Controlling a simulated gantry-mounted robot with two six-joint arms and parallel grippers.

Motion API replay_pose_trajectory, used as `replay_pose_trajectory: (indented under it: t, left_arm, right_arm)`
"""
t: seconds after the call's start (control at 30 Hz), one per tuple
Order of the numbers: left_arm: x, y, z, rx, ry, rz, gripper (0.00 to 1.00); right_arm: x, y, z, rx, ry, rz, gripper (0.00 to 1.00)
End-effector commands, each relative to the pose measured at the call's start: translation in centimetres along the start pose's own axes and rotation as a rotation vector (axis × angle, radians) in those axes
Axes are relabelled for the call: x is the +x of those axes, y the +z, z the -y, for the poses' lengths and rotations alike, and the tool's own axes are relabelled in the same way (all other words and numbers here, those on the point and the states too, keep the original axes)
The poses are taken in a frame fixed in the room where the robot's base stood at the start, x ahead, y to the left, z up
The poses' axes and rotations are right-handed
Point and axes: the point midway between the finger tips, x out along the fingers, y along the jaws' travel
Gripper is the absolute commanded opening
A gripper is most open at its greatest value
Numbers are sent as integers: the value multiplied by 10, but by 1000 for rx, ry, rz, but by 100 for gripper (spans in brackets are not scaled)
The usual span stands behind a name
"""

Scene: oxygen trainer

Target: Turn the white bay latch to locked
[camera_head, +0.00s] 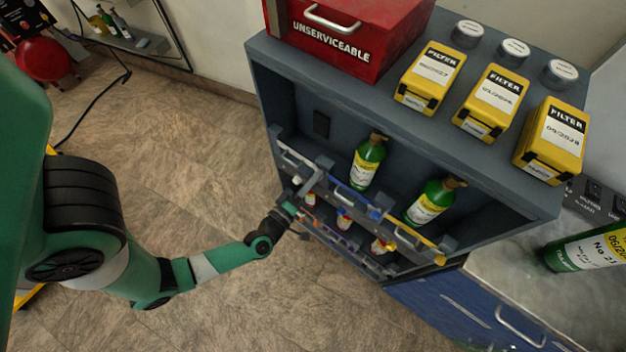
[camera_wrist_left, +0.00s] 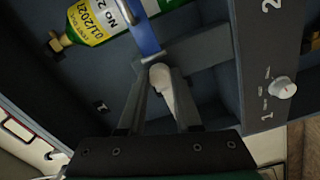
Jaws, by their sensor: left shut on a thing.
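The grey cabinet (camera_head: 500,150) has an open front with a white bar, a blue bar (camera_head: 352,196) and a yellow bar across it. My left gripper (camera_head: 293,209) is at the cabinet's left front, below the white bar (camera_head: 298,164). In the left wrist view, my left gripper (camera_wrist_left: 160,95) is shut on a white rounded handle, which appears to be the white bay latch (camera_wrist_left: 163,86). The fingers hide part of it, and its exact turn is hard to tell. My right gripper is in neither view.
Green bottles (camera_head: 368,163) (camera_head: 429,204) stand in the cabinet. A white dial (camera_wrist_left: 283,88) lies right of the fingers in the left wrist view. A red box (camera_head: 350,40) and yellow filter boxes (camera_head: 431,78) stand on top.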

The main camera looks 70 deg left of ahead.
Motion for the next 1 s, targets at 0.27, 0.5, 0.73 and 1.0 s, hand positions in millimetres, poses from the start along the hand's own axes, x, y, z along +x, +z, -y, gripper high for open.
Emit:
replay_pose_trajectory:
  t: [0.27,0.5,0.73,1.0]
  left_arm:
    - [0,1,3,-199,-4,3,0]
    - [0,1,3,-298,-4,2,0]
    - [0,1,2,-330,-4,2,0]
    - [0,1,2,-331,-4,2,0]
  right_arm:
    - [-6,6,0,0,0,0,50]
    - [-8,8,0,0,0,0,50]
    - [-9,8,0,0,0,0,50]
    - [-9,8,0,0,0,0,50]
